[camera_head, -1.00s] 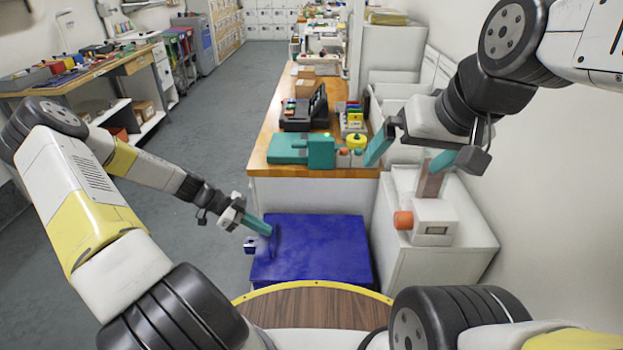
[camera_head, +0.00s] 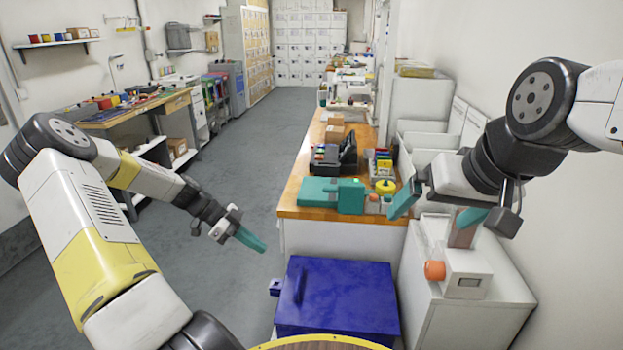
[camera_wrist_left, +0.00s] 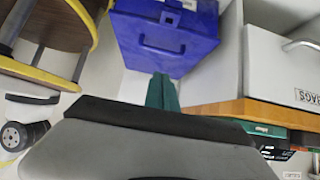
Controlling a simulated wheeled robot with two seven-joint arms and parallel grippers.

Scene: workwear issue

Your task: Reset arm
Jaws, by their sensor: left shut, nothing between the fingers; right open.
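My left arm reaches in from the left in the head view. Its gripper (camera_head: 250,240) is shut and empty, its teal fingers together, over the grey floor to the left of the blue bin. In the left wrist view the teal fingers (camera_wrist_left: 162,92) show together, with nothing between them. My right gripper (camera_head: 438,208) is open, its teal fingers wide apart, at the right near the bench end and the white cabinet. I see nothing held between them.
The blue lidded bin (camera_head: 337,300) stands below the wooden bench (camera_head: 300,207). A teal device (camera_head: 331,194) and a yellow-topped item (camera_head: 385,187) sit on the bench. A white device with an orange knob (camera_head: 465,271) stands on the white cabinet (camera_head: 425,310).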

